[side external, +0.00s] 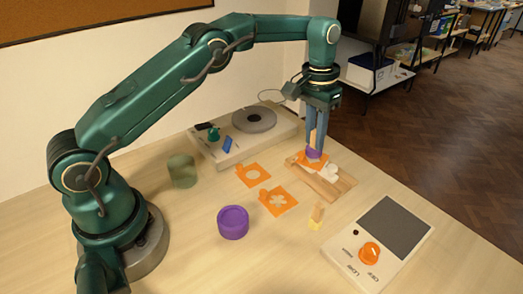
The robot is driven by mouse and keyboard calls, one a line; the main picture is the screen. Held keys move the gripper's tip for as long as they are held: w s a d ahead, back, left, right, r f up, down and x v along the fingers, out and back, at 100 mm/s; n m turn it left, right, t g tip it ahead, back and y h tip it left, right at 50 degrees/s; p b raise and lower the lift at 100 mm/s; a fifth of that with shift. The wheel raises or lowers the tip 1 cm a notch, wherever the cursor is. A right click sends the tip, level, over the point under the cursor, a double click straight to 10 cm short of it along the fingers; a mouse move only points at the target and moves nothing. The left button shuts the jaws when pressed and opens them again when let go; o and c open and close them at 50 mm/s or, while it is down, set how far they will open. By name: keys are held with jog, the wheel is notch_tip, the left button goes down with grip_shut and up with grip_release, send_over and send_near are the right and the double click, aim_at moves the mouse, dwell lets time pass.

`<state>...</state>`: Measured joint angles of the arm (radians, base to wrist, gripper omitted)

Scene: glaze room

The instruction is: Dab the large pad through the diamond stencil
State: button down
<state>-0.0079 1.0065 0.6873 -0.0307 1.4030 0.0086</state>
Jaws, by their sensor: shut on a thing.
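My gripper (314,149) points straight down and is shut on the wooden handle of a dabbing pad (314,154), whose lower end shows purple. The pad is over an orange stencil (322,161) on a wooden board (342,187). The pad hides the opening of this stencil, so I cannot see its shape or whether the pad touches it. White pieces (329,171) lie at the stencil's front edge. A round purple pot (233,222) stands at the front middle.
Two other orange stencils lie flat: one with a round opening (243,170) and one with a flower-like opening (268,197). A greenish cup (182,170) stands left. A turntable device (215,155) is behind. A white unit with an orange knob (370,253) is front right.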

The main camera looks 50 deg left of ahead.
jog(key=shift+f, duration=0.75)
dwell(1.4)
jog(key=shift+r, duration=2.5)
jog(key=shift+f, duration=0.1)
jog(key=shift+w+d+f, duration=0.1)
jog(key=shift+f, duration=1.75)
jog(key=shift+f, duration=0.55)
jog(key=shift+r, duration=0.1)
jog(key=shift+w+r, duration=0.1)
jog(key=shift+r, duration=2.3)
